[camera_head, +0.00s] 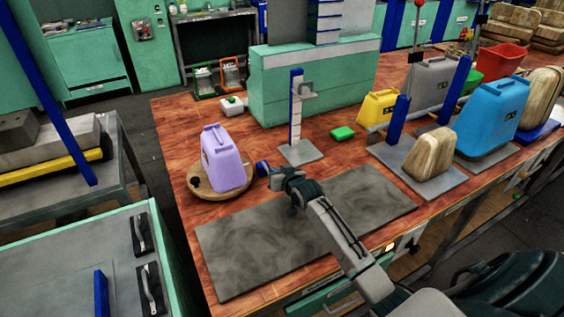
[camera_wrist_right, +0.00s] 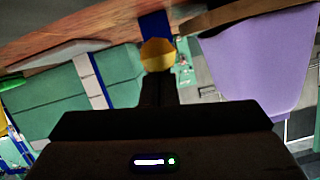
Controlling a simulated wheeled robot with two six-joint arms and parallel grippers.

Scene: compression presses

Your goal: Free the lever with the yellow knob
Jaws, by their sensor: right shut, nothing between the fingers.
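A round yellow knob (camera_wrist_right: 157,54) shows in the right wrist view, just beyond the tips of my right gripper (camera_wrist_right: 160,82). A blue piece (camera_wrist_right: 154,24) shows directly behind the knob. Whether the tips touch the knob cannot be told. In the head view my right gripper (camera_head: 272,177) is over the table, right of the purple jug (camera_head: 222,160), with a small blue piece (camera_head: 263,168) at its end. The right gripper is shut and empty. I cannot make out the yellow knob in the head view. My left gripper is not in view.
The purple jug stands on a round wooden board (camera_head: 199,187). A grey stand with a blue-and-white post (camera_head: 296,115) is behind my gripper. A grey mat (camera_head: 245,262) lies in front, bare. Yellow, grey and blue jugs stand on the right.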

